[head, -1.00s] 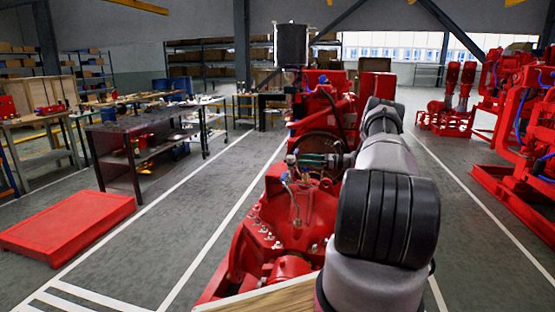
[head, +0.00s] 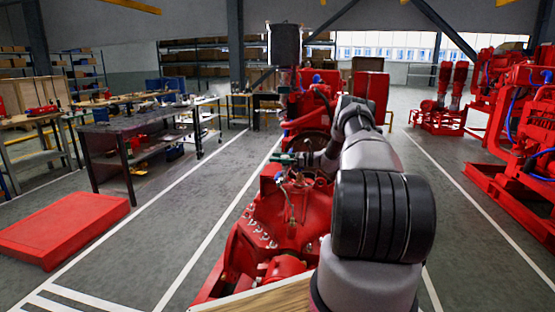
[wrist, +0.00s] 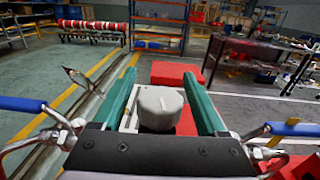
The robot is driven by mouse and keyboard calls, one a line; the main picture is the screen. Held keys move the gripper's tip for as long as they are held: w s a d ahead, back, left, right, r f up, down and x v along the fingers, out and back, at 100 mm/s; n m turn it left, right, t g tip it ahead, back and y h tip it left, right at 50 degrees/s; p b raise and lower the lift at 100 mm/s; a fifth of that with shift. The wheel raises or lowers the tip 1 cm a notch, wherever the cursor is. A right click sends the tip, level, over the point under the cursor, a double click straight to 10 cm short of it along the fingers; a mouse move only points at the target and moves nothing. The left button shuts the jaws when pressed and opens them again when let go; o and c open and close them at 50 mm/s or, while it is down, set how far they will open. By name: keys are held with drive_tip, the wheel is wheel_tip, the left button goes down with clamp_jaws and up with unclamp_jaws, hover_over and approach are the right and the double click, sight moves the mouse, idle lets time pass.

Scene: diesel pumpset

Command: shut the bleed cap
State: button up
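A grey ridged round cap (wrist: 160,107), which I take for the bleed cap, shows in the middle of the wrist view. My gripper (wrist: 161,78) is open, with one teal finger to the left of the cap and one to the right. Narrow gaps seem to show between the cap and the fingers; I cannot tell whether either touches. In the head view my gripper (head: 286,160) is small, above the red pumpset (head: 290,215). I cannot make out the cap there.
In the wrist view, a blue-handled fitting (wrist: 22,104) stands left of my gripper and another blue handle (wrist: 294,129) stands right. Pipes run close beside both. A red platform (head: 65,230) lies on the floor at left, near a dark workbench (head: 130,125).

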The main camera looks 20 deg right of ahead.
sight(284, 156)
clamp_jaws()
drive_tip(key=m+t+h, duration=0.2)
drive_tip(key=t, duration=0.1)
drive_tip(key=m+t+h, duration=0.1)
drive_tip(key=shift+w+d+m+h, duration=0.35)
drive_tip(key=shift+m+h, duration=0.05)
drive_tip(key=m+t+h, duration=0.1)
drive_tip(key=h, duration=0.1)
drive_tip(key=m+t+h, duration=0.1)
drive_tip(key=m+h, duration=0.1)
drive_tip(key=d+m+t+h, duration=0.1)
drive_tip(key=h, duration=0.1)
drive_tip(key=shift+w+m+t, duration=0.3)
drive_tip(key=shift+t, duration=0.1)
drive_tip(key=m+h, duration=0.1)
drive_tip(key=h, duration=0.1)
drive_tip(key=m+h, duration=0.1)
drive_tip(key=h, duration=0.1)
drive_tip(key=shift+w+d+t, duration=0.1)
drive_tip(key=shift+d+t, duration=0.2)
drive_tip(key=shift+d, duration=0.05)
drive_tip(key=shift+d+m+h, duration=0.25)
drive_tip(key=shift+m+h, duration=0.6)
drive_tip(key=shift+h, duration=0.35)
drive_tip(key=shift+d+m+h, duration=0.25)
drive_tip(key=shift+m+h, duration=0.6)
drive_tip(key=shift+h, duration=0.35)
drive_tip(key=shift+d+h, duration=0.1)
drive_tip(key=shift+h, duration=0.2)
